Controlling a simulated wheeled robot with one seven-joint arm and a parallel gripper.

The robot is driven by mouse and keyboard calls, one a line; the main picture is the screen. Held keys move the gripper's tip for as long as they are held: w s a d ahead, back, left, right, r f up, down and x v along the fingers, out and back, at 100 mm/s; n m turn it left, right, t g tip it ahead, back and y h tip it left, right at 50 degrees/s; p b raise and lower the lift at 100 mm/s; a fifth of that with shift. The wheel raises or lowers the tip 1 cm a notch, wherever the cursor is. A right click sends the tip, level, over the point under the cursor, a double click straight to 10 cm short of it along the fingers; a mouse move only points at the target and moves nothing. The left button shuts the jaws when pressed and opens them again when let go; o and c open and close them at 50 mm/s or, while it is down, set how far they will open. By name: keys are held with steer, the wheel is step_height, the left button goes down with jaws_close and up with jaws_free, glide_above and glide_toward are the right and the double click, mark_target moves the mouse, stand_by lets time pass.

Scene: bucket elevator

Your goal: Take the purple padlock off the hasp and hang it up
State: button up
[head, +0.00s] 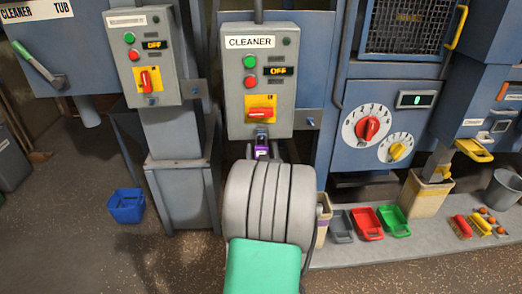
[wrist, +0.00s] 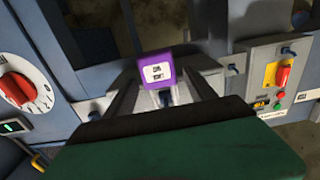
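The purple padlock (head: 262,143) is just below the red switch handle (head: 261,113) of the CLEANER box (head: 258,80), by a small blue hasp part (head: 262,132). Its shackle is not clear. In the wrist view the padlock (wrist: 158,67) shows a white label, between the ends of two dark fingers. My gripper (wrist: 158,82) looks open, one finger on each side of the padlock, with narrow gaps. In the head view my arm hides most of my gripper (head: 262,155). The switch handle lies horizontal and the display reads OFF.
A second switch box (head: 146,55) with an upright red handle stands left. A panel with red (head: 367,128) and yellow knobs is on the right. Red (head: 366,222) and green (head: 393,220) scoops lie on the low ledge. A blue bin (head: 126,206) is on the floor.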

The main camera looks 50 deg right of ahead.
jaws_close()
stand_by(0.5)
